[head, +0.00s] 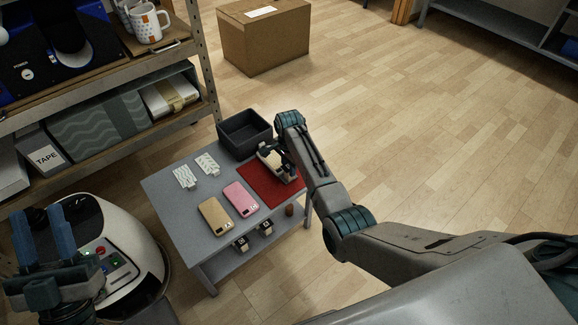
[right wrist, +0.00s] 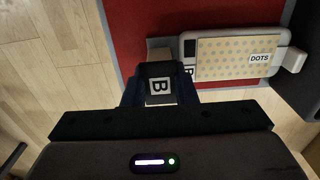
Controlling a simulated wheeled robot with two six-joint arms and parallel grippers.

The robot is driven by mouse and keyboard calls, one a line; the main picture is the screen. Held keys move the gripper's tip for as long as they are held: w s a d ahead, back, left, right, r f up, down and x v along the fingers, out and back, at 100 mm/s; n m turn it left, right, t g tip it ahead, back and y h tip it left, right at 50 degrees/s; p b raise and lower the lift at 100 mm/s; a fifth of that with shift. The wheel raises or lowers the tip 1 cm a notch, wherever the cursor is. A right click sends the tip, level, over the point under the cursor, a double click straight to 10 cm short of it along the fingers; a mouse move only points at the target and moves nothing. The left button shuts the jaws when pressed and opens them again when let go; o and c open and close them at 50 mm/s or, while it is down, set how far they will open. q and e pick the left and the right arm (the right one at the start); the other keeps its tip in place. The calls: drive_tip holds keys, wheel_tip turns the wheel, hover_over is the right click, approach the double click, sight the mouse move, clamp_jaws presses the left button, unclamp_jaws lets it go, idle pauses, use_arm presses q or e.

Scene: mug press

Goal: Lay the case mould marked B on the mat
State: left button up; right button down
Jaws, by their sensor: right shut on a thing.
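The case mould marked B (head: 268,157) is a pale grey form at the far part of the red mat (head: 258,190). In the right wrist view it carries a cream dotted sheet labelled DOTS (right wrist: 225,60), with red mat (right wrist: 150,18) behind it. The gripper also shows in the head view (head: 284,160), partly hiding the mould. Whether the mould touches the mat is unclear. My left gripper (head: 43,237) is open and empty, away from the table at lower left.
The small grey table (head: 165,190) holds two patterned white pieces (head: 185,177), a gold phone case (head: 215,215) and a pink one (head: 241,199). A dark open bin (head: 245,133) stands behind the mat. Shelving rises at left.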

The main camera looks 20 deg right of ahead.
drive_tip(key=c, duration=1.2)
unclamp_jaws()
drive_tip(key=shift+o, duration=0.2)
